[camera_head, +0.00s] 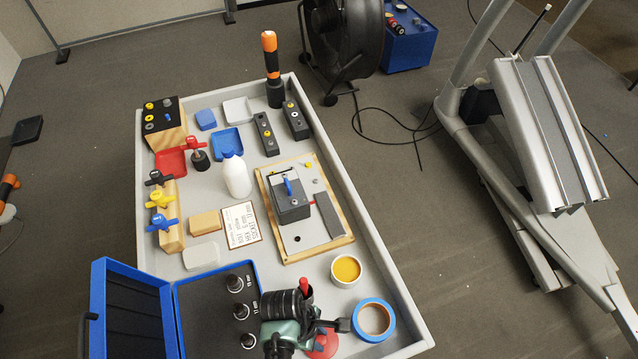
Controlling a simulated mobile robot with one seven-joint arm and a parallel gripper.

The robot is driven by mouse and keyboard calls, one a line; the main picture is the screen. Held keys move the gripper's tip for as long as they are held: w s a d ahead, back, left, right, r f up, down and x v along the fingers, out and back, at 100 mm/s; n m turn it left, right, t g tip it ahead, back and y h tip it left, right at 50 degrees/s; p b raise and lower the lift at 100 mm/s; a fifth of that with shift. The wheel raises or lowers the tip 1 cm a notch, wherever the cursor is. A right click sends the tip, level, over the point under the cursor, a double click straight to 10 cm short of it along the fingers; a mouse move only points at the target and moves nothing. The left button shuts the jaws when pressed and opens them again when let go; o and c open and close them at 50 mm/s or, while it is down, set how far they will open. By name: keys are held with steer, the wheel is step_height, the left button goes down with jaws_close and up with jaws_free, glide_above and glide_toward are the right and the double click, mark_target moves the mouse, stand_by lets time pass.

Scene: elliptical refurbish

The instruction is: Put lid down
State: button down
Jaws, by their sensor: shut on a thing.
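My gripper (326,328) is at the lower middle of the head view, over the near end of the grey tray-topped table. A round red lid (322,346) shows partly beneath its dark fingers, which are shut on it. The fingers hide part of the lid, and I cannot tell how high it is above the surface. An open white jar (335,280) with yellow contents stands a little beyond the gripper. A blue ring-shaped roll (388,324) with a tan centre lies just right of the fingers.
The open blue case (215,272) with black-and-silver fittings lies to the left. Beyond are a wooden-framed board (272,207) with a grey box, a white bottle (236,178) and a label card (242,225). The raised table rim (385,265) bounds the right side.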

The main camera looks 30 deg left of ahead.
steer(key=shift+f, duration=0.1)
steer(key=c, duration=0.7)
jaws_free()
steer(key=shift+o, duration=0.2)
steer(key=v, duration=1.2)
steer(key=shift+p, duration=0.3)
